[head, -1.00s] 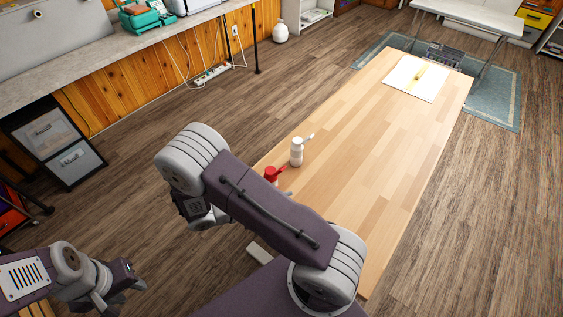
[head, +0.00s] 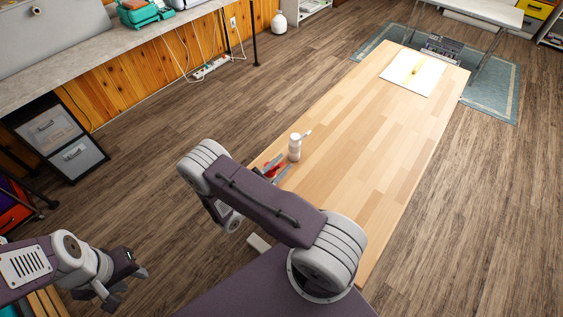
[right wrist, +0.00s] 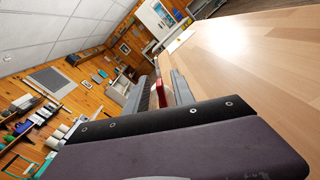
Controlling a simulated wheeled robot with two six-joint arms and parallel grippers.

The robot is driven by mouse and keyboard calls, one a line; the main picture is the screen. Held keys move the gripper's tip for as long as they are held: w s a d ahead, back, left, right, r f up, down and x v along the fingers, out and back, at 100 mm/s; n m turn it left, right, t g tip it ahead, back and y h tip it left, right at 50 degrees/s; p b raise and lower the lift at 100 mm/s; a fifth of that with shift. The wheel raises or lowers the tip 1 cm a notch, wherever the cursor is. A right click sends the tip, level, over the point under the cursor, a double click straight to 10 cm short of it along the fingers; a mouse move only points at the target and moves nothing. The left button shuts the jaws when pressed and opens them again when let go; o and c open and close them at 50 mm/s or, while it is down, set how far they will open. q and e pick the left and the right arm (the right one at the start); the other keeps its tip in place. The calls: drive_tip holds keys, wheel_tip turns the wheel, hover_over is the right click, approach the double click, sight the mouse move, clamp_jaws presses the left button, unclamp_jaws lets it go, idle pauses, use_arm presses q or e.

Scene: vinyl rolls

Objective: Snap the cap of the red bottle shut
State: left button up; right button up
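The red bottle (head: 274,169) stands near the left edge of the wooden table (head: 360,160), mostly hidden behind my right gripper and arm. Only a little red shows in the head view, so its cap state cannot be made out. My right gripper (head: 274,167) is open, with its fingers on either side of the red part. In the right wrist view, the red bottle (right wrist: 161,94) shows as a narrow strip between the two fingers (right wrist: 167,90). Whether they touch it is unclear. My left gripper (head: 118,283) is open and empty, off the table at lower left.
A white bottle (head: 294,149) with its cap flipped open stands just beyond the red bottle, close to my right fingers. The table's middle and right are clear.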

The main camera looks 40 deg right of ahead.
clamp_jaws()
